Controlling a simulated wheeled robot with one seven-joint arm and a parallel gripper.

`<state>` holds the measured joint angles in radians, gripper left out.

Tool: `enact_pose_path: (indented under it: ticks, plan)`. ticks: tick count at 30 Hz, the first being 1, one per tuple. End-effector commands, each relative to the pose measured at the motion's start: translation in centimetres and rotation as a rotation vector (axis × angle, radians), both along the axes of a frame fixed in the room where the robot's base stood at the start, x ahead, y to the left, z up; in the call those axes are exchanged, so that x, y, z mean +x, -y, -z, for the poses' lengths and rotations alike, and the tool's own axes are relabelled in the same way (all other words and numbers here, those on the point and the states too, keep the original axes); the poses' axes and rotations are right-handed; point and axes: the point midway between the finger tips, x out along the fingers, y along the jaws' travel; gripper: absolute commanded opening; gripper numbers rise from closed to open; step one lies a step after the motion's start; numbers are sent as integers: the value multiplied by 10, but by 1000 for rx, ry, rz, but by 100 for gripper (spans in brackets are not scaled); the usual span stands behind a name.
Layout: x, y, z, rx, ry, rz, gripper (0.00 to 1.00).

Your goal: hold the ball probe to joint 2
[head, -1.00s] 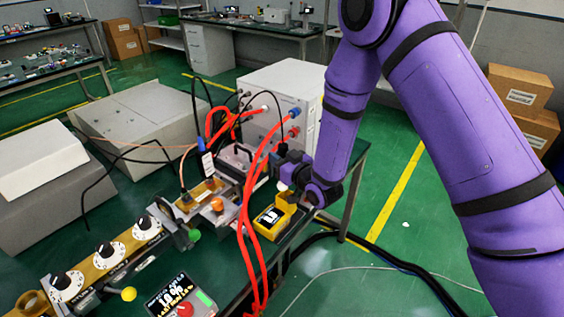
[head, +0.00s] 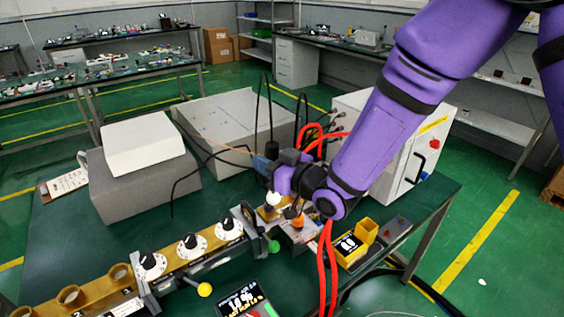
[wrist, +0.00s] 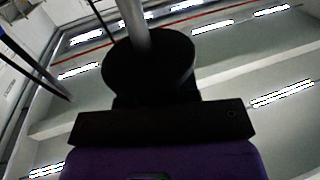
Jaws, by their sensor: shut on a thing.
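My gripper (head: 280,183) is above the far right end of the brass waveguide line (head: 175,265) in the head view. It is shut on the ball probe, whose white ball (head: 273,198) shows just below the gripper, close over the line. Whether the ball touches the line cannot be told. The probe's handle is mostly hidden by my gripper and wrist. The wrist view shows a black disc (wrist: 150,75) with a grey rod, and no joint.
A yellow meter (head: 349,249) with an empty-looking yellow cup stands right of the line. Red cables (head: 327,270) hang in front. A white cabinet (head: 420,150) stands behind my arm.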

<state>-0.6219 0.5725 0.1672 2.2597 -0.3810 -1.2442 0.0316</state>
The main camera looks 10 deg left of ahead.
Motion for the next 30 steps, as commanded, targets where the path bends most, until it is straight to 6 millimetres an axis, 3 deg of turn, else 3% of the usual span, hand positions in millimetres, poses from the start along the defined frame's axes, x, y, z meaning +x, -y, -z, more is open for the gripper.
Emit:
enact_pose_path:
  ticks: [5, 30]
  plan:
    - [-1, -1, 8, -1, 0, -4, 3]
    - [-1, -1, 84, -1, 0, -3, 3]
